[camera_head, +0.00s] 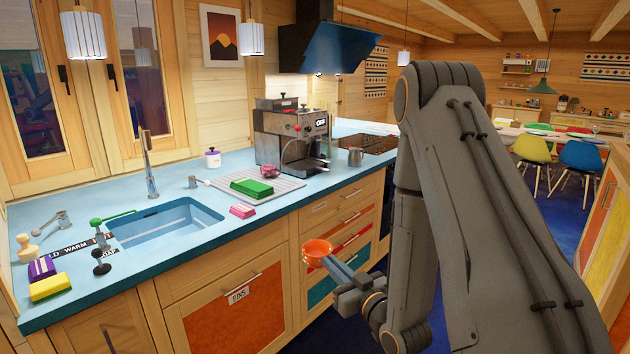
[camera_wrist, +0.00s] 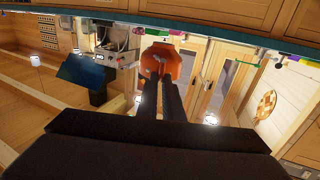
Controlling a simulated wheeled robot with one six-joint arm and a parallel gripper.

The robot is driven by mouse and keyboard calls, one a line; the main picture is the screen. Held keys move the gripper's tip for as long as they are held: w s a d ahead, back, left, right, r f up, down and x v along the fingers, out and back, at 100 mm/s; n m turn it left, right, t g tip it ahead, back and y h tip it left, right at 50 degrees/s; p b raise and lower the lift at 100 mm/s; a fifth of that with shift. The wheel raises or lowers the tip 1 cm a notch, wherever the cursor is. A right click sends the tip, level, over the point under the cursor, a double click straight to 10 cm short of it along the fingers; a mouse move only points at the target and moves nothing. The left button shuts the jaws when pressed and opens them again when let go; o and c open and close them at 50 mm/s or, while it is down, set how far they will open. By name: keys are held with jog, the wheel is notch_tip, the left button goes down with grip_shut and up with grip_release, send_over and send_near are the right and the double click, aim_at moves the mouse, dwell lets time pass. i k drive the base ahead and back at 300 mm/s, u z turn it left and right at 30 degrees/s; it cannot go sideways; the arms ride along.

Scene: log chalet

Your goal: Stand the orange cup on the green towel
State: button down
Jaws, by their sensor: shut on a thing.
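The orange cup (camera_head: 317,247) is at the tips of my gripper (camera_head: 330,262), which is shut on it. The cup hangs in the air in front of the counter's drawers, below the worktop. In the wrist view the cup (camera_wrist: 160,58) sits between the far ends of the two dark fingers (camera_wrist: 161,84). A folded green cloth, which looks like the green towel (camera_head: 252,188), lies on a grey ribbed mat (camera_head: 278,186) on the blue worktop, to the left of and above the cup in the head view. Nothing stands on the towel.
A pink block (camera_head: 242,211) lies just in front of the towel. The sink (camera_head: 165,226) is left of the towel. The blue worktop's front edge (camera_head: 262,219) lies between cup and towel.

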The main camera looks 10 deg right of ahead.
aim_at(253, 184)
jog(key=z, duration=0.6)
jog(key=i, duration=1.4)
jog(key=u, duration=1.8)
jog(key=i, duration=0.5)
jog(key=z, duration=0.05)
